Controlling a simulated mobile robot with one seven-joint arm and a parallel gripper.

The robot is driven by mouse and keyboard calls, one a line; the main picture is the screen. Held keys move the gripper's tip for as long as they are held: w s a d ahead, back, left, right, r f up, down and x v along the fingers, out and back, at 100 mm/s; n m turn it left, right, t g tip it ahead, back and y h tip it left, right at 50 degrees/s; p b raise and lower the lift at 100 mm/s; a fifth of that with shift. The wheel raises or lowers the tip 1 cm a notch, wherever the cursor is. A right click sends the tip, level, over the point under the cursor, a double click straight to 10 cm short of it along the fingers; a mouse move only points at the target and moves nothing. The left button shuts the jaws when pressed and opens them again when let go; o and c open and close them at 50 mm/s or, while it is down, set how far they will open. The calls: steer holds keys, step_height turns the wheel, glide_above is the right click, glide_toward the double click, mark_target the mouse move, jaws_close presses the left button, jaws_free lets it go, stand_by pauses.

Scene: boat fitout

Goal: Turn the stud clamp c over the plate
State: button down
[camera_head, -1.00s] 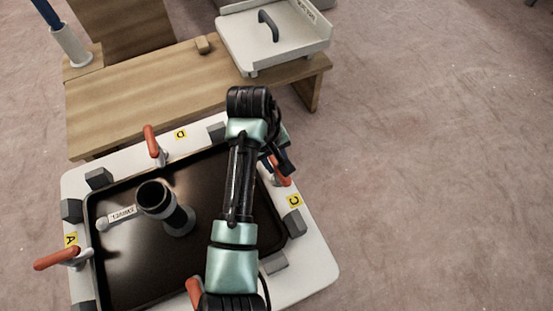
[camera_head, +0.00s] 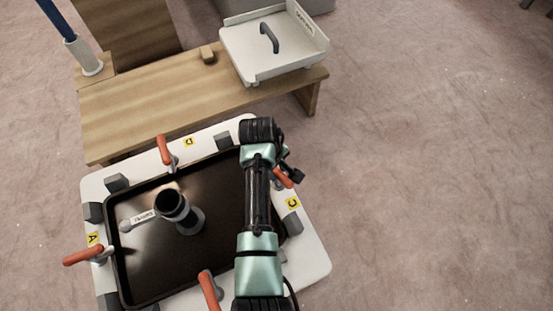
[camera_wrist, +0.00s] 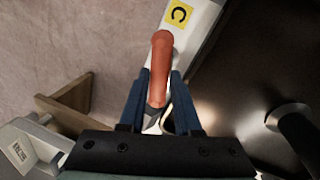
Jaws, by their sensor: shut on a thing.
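The stud clamp c has an orange handle (camera_wrist: 160,65) that lies between the two blue fingers of my gripper (camera_wrist: 163,90) in the wrist view. My gripper is shut on this handle. In the head view part of the orange handle (camera_head: 284,179) shows beside my arm, near the yellow C label (camera_head: 293,203); my arm hides the gripper there. The C label also shows in the wrist view (camera_wrist: 179,14). The dark plate (camera_head: 150,265) lies inside the white frame (camera_head: 314,262). The clamp's base is mostly hidden by the gripper.
Other orange-handled clamps stand by label D (camera_head: 164,150), by label A (camera_head: 83,255) and at the front edge (camera_head: 209,290). A dark pipe (camera_head: 172,205) stands on the plate. A wooden bench (camera_head: 150,110) with a white tray (camera_head: 243,72) is behind. The floor at right is clear.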

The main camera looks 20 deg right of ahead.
steer(key=n+p, duration=0.1)
steer(key=p, duration=0.1)
steer(key=n+p, duration=0.2)
steer(key=shift+s+d+r, duration=0.1)
steer(key=shift+d+r, duration=0.05)
steer(key=shift+r, duration=0.15)
steer(key=n+t+p, duration=0.1)
steer(key=n+p, duration=0.1)
steer(key=n, duration=0.2)
steer(key=shift+f+y, duration=0.1)
steer(key=shift+y, duration=0.2)
steer(key=n+p, duration=0.1)
steer(key=n, duration=0.2)
steer(key=shift+n+y+p, duration=0.3)
steer(key=shift+p, duration=0.1)
steer(key=shift+f+n+t+y, duration=0.1)
steer(key=shift+n+t+y, duration=0.25)
steer(key=shift+n, duration=1.55)
steer(key=c, duration=0.7)
jaws_free()
steer(key=shift+s, duration=0.1)
steer(key=shift+o, duration=0.2)
steer(key=p+v, duration=0.7)
steer(key=v, duration=0.6)
steer(key=shift+w+d, duration=0.1)
steer(key=shift+w, duration=0.1)
